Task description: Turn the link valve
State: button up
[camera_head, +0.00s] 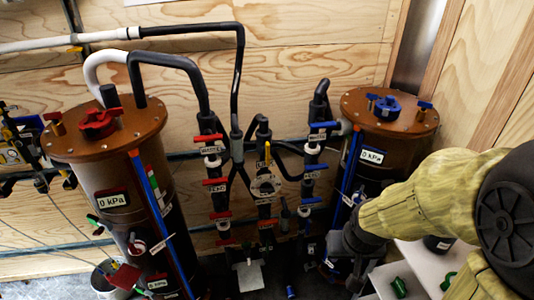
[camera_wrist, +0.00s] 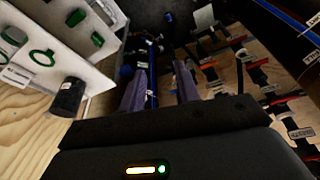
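A pipe manifold with several small valves stands between two brown-topped cylinders. I cannot read which valve is labelled link. My gripper (camera_wrist: 160,88) points down at the lower right of the manifold, near the right cylinder. In the wrist view its two fingers are apart with nothing clearly gripped between them; valves and pipes lie beyond. In the head view its fingertips are hard to make out.
The left cylinder (camera_head: 118,200) has a red top knob and the right cylinder (camera_head: 372,155) a blue one. A white panel (camera_head: 425,265) with green rings stands close beside my arm at the lower right. A bucket (camera_head: 108,280) is at lower left. Plywood walls close the back.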

aim_at(269, 155)
jog(key=w+a+r+n+t+y+b, duration=0.1)
jog(key=w+a+t+y, duration=0.4)
jog(key=w+a+t, duration=0.9)
jog(key=w+a+n+b, duration=0.1)
jog(key=w+n, duration=0.1)
jog(key=w, duration=0.3)
jog(key=shift+w+a, duration=0.2)
jog(key=shift+a, duration=0.1)
jog(key=shift+w+r, duration=0.1)
jog(key=p+x, duration=0.5)
jog(key=x, duration=1.2)
jog(key=shift+w, duration=0.1)
grip_shut()
